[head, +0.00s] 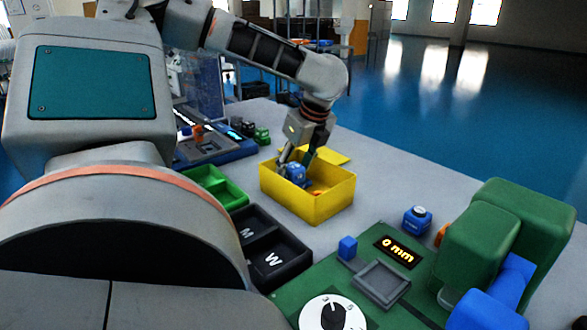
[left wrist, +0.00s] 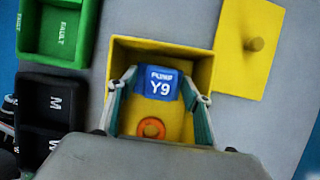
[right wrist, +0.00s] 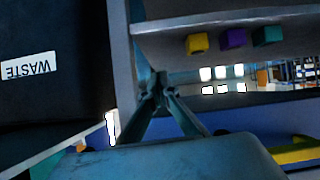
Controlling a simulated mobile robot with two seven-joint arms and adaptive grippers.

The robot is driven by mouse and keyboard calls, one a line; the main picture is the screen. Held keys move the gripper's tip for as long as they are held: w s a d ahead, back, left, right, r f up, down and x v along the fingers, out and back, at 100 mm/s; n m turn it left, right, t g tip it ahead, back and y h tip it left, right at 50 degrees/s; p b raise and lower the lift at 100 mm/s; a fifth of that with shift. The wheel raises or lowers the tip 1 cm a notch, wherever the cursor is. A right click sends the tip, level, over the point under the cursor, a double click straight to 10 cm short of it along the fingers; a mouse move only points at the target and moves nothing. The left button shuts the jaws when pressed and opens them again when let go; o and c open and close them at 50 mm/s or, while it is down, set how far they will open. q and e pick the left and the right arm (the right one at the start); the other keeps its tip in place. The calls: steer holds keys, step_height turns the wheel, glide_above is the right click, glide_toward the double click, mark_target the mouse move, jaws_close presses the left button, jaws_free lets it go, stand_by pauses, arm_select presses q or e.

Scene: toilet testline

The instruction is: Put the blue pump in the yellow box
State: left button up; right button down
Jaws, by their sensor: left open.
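The yellow box (head: 325,206) stands open on the grey table, and its rim also shows in the left wrist view (left wrist: 202,72). The blue pump (head: 296,172), labelled "PUMP Y9" in the left wrist view (left wrist: 160,84), is inside the box toward one wall. My left gripper (head: 293,166) reaches down into the box. Its fingers (left wrist: 160,85) are open, one on each side of the pump, with visible gaps. Whether the pump rests on the box floor is hard to tell. My right gripper (right wrist: 157,85) has its fingertips together and holds nothing visible.
An orange ring (left wrist: 152,128) lies in the box. The yellow lid (left wrist: 250,50) lies beside it. A green tray (head: 216,185) and black bins (head: 272,262) stand close by. Another blue part (head: 417,219) stands near the green test device (head: 490,235). The right wrist view shows shelving with coloured cubes (right wrist: 233,38).

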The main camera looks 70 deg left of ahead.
arm_select(q)
steer(key=p+v, duration=0.2)
steer(key=v, duration=0.9)
steer(key=shift+r, duration=0.35)
arm_select(e)
steer(key=d, duration=0.1)
steer(key=s+d+f, duration=0.1)
steer(key=d+h, duration=0.1)
steer(key=shift+s+f+n+g, duration=0.25)
steer(key=shift+f+n+g, duration=0.05)
steer(key=shift+f+g, duration=0.1)
steer(key=shift+w+a+r, duration=0.1)
steer(key=shift+w+r, duration=0.1)
